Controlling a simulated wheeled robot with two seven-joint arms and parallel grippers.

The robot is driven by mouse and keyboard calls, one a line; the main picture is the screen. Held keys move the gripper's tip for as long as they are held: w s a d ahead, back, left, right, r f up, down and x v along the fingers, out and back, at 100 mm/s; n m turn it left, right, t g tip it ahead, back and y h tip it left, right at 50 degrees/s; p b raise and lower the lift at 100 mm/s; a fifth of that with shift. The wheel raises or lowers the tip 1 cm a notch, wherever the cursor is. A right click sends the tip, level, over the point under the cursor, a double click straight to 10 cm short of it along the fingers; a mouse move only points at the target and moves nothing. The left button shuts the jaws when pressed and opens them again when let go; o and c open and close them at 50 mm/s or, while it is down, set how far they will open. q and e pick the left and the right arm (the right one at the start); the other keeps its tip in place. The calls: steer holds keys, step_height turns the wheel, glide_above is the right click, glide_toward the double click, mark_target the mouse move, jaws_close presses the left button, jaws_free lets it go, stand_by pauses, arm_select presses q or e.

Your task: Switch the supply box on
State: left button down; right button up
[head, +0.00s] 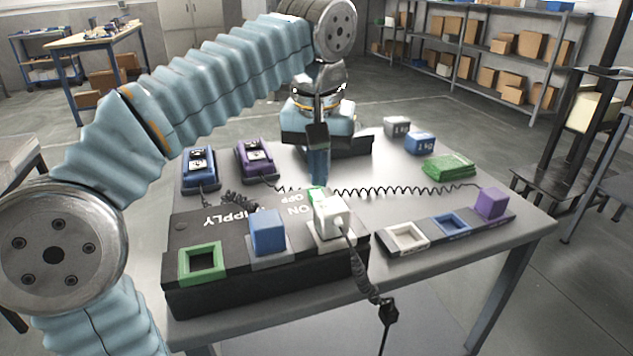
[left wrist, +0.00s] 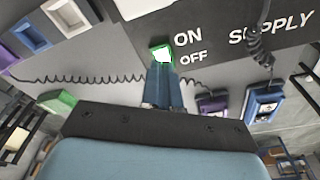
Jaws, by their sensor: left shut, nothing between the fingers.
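The dark supply box (head: 270,281) stands at the front of the table, its SUPPLY, ON and OFF lettering upside down in the head view. Its small green-framed switch (left wrist: 161,52) has a bright whitish face in the left wrist view, beside ON and OFF. In the head view the switch (head: 315,193) is partly hidden by the fingers and white plug. My left gripper (head: 318,181) points down, shut and empty, its tips at the switch. In the wrist view the fingertips (left wrist: 165,70) overlap its lower edge, near OFF; I cannot tell whether they touch. My right gripper is out of view.
The box holds a blue plug (head: 267,232), a corded white plug (head: 331,216) and an empty green socket (head: 201,262). A socket strip (head: 428,239) with a purple plug (head: 490,203) lies right. Blue (head: 199,171) and purple (head: 256,160) handsets stand behind; coiled cords cross the table.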

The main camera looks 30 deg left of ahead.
arm_select(q)
steer(key=shift+r, duration=2.2)
